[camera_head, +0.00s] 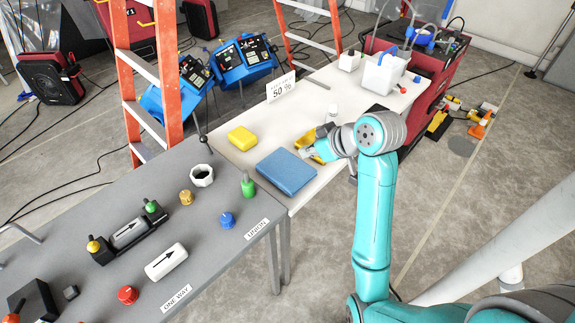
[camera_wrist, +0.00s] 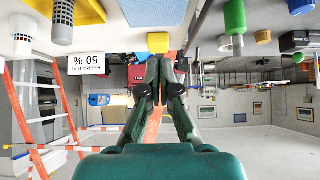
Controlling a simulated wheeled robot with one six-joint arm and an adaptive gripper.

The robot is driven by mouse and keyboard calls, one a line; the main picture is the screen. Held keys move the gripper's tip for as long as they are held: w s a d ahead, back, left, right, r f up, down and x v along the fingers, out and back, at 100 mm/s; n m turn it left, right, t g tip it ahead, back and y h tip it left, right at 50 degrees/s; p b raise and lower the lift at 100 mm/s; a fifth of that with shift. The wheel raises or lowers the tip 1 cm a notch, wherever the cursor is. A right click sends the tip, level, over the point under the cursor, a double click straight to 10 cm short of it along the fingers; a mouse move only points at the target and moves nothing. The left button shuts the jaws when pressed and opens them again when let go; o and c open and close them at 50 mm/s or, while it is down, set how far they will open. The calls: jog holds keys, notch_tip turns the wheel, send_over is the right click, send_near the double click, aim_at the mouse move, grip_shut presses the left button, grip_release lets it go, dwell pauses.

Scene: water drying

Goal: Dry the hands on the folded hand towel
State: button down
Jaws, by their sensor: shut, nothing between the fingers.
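The folded blue hand towel (camera_head: 286,172) lies flat on the white table (camera_head: 225,143), near its front edge. My gripper (camera_head: 309,152) is just right of the towel and a little behind it, low over the table. I cannot tell in the head view whether it touches the table. In the wrist view, which is upside down, the two dark fingers (camera_wrist: 160,62) are together with nothing between them. A blue surface at the top middle of that view looks like the towel (camera_wrist: 140,12).
A yellow block (camera_head: 242,138) lies behind the towel, and it shows beyond my fingertips in the wrist view (camera_wrist: 158,42). A "50 %" sign (camera_head: 281,88) stands at the back edge. A grey table (camera_head: 100,210) with knobs adjoins at left. An orange ladder (camera_head: 165,50) stands behind.

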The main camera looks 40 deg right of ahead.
send_over(282, 167)
jog(key=s, duration=0.2)
jog(key=f, duration=0.7)
jog(key=shift+s+a+f, duration=0.1)
jog(key=shift+s+f, duration=0.1)
jog(key=shift+f, duration=0.05)
notch_tip(282, 167, down, 2)
jog(key=shift+s+f, duration=0.1)
jog(key=shift+f, duration=0.7)
